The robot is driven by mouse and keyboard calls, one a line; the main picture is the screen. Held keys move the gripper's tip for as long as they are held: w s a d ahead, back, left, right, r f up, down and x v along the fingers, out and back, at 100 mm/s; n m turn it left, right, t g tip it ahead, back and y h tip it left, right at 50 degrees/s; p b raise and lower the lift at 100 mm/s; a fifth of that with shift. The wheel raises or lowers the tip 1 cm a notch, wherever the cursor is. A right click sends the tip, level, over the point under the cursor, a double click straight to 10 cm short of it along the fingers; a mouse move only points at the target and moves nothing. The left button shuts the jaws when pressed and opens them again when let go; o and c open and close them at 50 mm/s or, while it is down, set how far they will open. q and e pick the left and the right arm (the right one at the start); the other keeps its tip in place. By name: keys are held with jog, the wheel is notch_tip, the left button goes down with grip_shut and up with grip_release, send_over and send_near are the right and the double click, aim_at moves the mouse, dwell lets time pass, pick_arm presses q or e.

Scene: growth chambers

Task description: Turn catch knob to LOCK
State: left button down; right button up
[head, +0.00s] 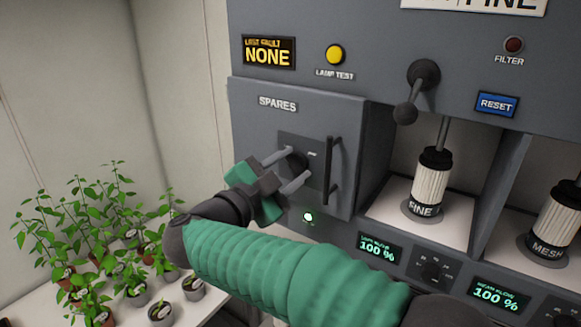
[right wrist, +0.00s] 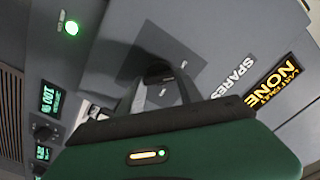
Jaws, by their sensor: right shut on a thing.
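The catch knob (head: 295,160) is a small dark round knob on a darker square plate (head: 318,148) on the grey SPARES door (head: 345,122). My right gripper (head: 291,167) reaches in from below, with its two grey fingers on either side of the knob, shut on it. In the right wrist view the knob (right wrist: 157,72) shows dark between the fingers (right wrist: 158,92), partly hidden by them. The marks on the plate are too small to read. My left gripper is not in view.
A black vertical handle (head: 329,170) stands just right of the knob plate. A green lamp (head: 308,217) glows below the door. Open bays with FINE (head: 430,185) and MESH (head: 556,220) cartridges lie to the right. Potted plants (head: 95,240) stand at lower left.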

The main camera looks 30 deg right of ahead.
jog(key=shift+f, duration=0.3)
jog(key=o, duration=1.1)
jog(key=shift+o, duration=1.3)
jog(key=shift+w, duration=0.1)
jog(key=shift+w+r, duration=0.1)
jog(key=b+v, duration=0.5)
jog(key=v, duration=1.2)
jog(key=shift+b, duration=0.4)
jog(key=shift+d, duration=0.1)
